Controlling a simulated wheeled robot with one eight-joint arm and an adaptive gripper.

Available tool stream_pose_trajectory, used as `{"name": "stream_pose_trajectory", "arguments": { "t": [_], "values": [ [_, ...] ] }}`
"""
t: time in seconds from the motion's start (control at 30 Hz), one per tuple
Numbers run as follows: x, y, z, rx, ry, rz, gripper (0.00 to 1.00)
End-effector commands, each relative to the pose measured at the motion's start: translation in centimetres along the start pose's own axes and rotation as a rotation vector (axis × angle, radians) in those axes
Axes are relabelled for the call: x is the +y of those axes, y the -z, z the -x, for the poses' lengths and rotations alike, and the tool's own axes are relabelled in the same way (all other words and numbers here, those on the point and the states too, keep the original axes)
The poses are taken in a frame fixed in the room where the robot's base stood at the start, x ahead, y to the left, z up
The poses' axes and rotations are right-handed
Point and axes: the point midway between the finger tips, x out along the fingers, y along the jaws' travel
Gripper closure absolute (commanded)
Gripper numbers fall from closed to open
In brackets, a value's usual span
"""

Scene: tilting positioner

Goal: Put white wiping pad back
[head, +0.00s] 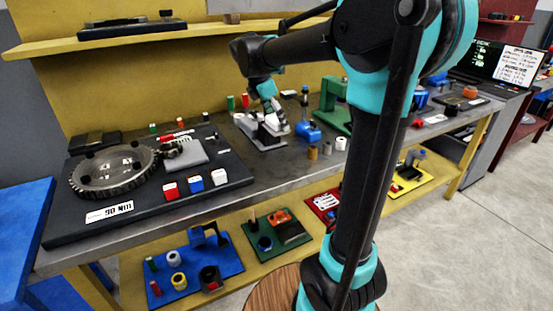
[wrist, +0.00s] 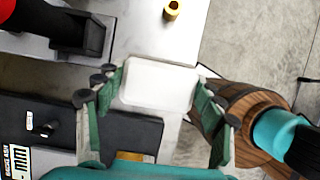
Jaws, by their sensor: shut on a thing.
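The white wiping pad (wrist: 157,85) is a pale rounded block between the two green fingers of my gripper (wrist: 157,92) in the wrist view. The fingers are shut on its left and right sides. In the head view my gripper (head: 274,117) is low over the middle of the grey workbench (head: 240,195), beside a pale block-like device. The pad is hard to tell from the pale parts there. Whether the pad touches anything below it cannot be told.
A dark board (head: 85,225) with a toothed ring (head: 110,172) and red, blue and white blocks (head: 195,184) lies left of my gripper. A blue device (head: 308,131), a green stand (head: 335,100) and small cylinders (head: 313,152) stand to its right. Bare bench shows in front.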

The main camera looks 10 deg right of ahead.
Motion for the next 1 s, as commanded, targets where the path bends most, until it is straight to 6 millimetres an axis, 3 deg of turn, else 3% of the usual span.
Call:
{"name": "stream_pose_trajectory", "arguments": {
  "t": [0.2, 0.4, 1.0],
  "values": [
    [0.1, 2.1, -5.1, 0.0, 0.001, -0.002, 0.59],
    [0.0, 3.7, -8.9, 0.0, 0.001, -0.002, 0.59],
    [0.0, 5.8, -14.0, 0.0, 0.001, -0.003, 0.59]
  ]
}}
